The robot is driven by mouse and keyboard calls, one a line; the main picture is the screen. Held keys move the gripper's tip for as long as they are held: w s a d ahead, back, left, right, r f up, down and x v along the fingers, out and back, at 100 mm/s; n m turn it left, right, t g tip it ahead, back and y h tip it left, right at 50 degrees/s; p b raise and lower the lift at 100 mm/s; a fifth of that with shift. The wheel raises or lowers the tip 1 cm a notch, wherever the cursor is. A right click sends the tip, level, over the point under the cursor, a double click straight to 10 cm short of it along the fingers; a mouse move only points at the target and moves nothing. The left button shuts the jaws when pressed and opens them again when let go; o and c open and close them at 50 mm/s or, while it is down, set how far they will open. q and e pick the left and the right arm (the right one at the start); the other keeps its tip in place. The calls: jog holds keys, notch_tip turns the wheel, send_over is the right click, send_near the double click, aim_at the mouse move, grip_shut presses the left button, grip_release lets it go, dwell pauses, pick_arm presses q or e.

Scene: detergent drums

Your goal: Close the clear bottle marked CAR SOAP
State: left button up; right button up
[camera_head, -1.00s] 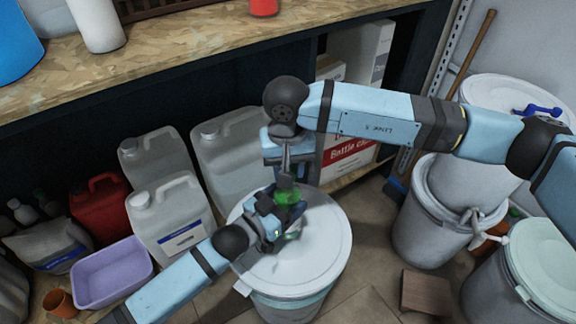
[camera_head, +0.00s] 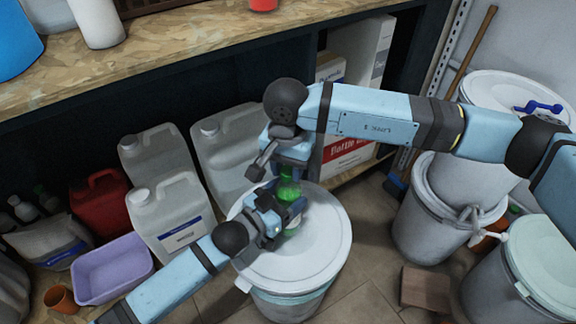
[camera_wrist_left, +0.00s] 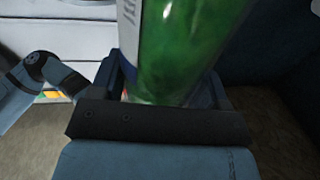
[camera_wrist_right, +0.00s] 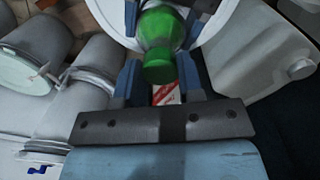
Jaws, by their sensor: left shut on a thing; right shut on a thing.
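The bottle (camera_head: 288,190) is clear with green contents and stands upright over the lid of a white drum (camera_head: 318,232). My left gripper (camera_head: 286,212) is shut around its body from the side. In the left wrist view the bottle (camera_wrist_left: 185,50) fills the space between the fingers, and part of a white label (camera_wrist_left: 129,25) shows, its words not readable. My right gripper (camera_head: 278,165) is above, shut on the bottle's top. In the right wrist view the round green cap end (camera_wrist_right: 158,68) lies between the fingers; its seating on the neck cannot be told.
White jugs (camera_head: 170,212), a red can (camera_head: 98,205) and a lilac tub (camera_head: 112,272) stand at left. A box (camera_head: 347,150) is behind my right gripper. More drums (camera_head: 440,235) stand at right. A wooden shelf (camera_head: 190,45) crosses the back.

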jog(key=m, duration=1.3)
jog(key=shift+m, duration=0.3)
jog(key=m, duration=1)
jog(key=shift+m, duration=0.3)
jog(key=m, duration=0.6)
jog(key=shift+m, duration=0.3)
jog(key=m, duration=0.4)
jog(key=shift+m, duration=0.3)
jog(key=m, duration=0.6)
jog(key=shift+f+m, duration=0.1)
jog(key=shift+m, duration=0.2)
jog(key=m, duration=0.5)
jog(key=shift+m, duration=0.4)
jog(key=o, duration=1)
jog(key=shift+c, duration=0.2)
